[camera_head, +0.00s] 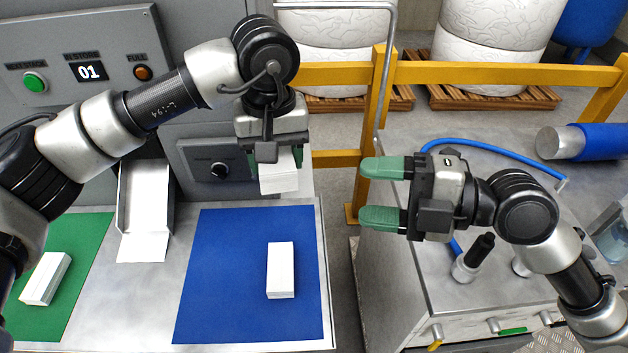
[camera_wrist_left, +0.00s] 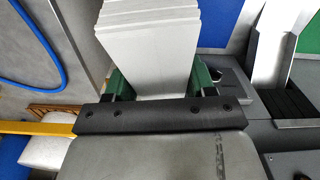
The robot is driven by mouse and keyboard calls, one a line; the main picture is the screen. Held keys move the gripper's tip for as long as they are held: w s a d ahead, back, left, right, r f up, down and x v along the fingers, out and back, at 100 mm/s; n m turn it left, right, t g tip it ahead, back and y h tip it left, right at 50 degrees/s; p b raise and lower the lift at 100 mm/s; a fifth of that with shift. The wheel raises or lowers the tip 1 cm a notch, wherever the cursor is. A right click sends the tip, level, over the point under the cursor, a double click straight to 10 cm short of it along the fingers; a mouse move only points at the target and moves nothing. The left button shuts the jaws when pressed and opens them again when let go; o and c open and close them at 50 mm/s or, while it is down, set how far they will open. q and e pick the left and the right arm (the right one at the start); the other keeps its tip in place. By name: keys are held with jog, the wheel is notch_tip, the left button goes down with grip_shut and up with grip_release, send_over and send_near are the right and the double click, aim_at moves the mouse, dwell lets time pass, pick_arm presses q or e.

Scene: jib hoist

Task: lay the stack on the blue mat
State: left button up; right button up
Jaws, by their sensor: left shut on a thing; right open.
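My left gripper (camera_head: 276,158) is shut on a white stack (camera_head: 280,178) and holds it above the far right part of the table. In the left wrist view the held stack (camera_wrist_left: 150,50) shows layered edges between the green fingers. The blue mat (camera_head: 215,285) lies on the table, nearer than the held stack. One white stack (camera_head: 281,270) lies on the mat's right half. My right gripper (camera_head: 378,193) is open and empty, to the right of the table, over the grey cabinet.
A green mat (camera_head: 85,270) with another white stack (camera_head: 46,278) is at the left. A metal chute (camera_head: 147,205) stands between the mats. The grey machine panel (camera_head: 80,55) reads 01. The blue mat's left half is clear. A yellow rail (camera_head: 480,72) runs behind.

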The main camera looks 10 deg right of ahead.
aim_at(280, 185)
jog(key=x, duration=1.1)
jog(key=shift+a, duration=0.2)
jog(key=c, duration=1)
pick_arm(q)
jog(key=o, duration=1)
jog(key=shift+o, duration=0.2)
